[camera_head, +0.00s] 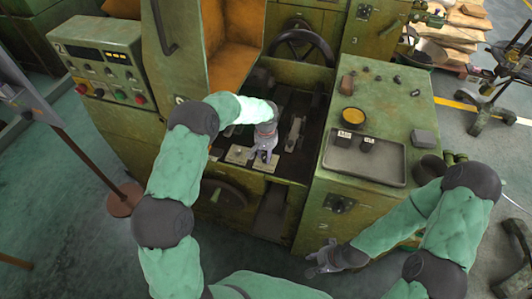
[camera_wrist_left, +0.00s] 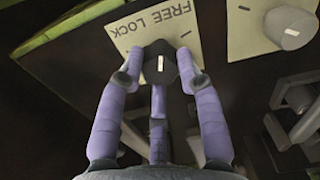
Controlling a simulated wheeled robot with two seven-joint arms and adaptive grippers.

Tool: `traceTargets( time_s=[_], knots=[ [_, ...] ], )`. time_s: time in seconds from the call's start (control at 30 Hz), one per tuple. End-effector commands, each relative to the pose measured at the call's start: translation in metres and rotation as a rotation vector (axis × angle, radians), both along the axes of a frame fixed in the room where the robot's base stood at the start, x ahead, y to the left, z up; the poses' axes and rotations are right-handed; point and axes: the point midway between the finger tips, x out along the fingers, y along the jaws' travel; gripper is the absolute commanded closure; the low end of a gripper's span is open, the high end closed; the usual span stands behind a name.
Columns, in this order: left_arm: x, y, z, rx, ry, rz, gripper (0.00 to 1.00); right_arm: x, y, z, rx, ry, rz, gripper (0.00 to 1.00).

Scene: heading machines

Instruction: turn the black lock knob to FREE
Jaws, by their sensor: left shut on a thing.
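The black lock knob (camera_wrist_left: 160,60) has a white pointer line, roughly upright in the left wrist view. It sits on a cream plate (camera_wrist_left: 125,32) lettered FREE LOCK, upside down there, with FREE to the right and LOCK to the left. A tick mark shows on the FREE side. My left gripper (camera_wrist_left: 160,78) is shut on the knob, its purple fingers around it. In the head view my left gripper (camera_head: 264,156) is down at the plate (camera_head: 239,155) and hides the knob. My right gripper (camera_head: 320,262) hangs empty at the machine's front, fingers apart.
A second plate with a grey knob (camera_wrist_left: 290,28) and a grey lever (camera_wrist_left: 295,95) lie close on the right in the wrist view. The head view shows a handwheel (camera_head: 222,195), a grey tray (camera_head: 365,160) and a control box (camera_head: 100,60).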

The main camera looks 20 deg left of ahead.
Motion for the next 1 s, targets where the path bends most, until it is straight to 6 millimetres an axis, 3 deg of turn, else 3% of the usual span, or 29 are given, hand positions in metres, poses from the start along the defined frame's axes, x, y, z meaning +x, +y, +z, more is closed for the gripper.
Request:
traceTargets(
  time_s=[0.6, 1.0],
  knots=[
    [0.001, 0.000, 0.001, 0.001, -0.004, -0.577, 0.97, 0.000, 0.000, 0.016, 0.000, 0.000, 0.000, 0.60],
    [0.001, 0.000, 0.001, 0.001, -0.005, -0.850, 0.97, 0.000, 0.000, 0.022, 0.000, 0.000, 0.000, 0.60]
  ],
)
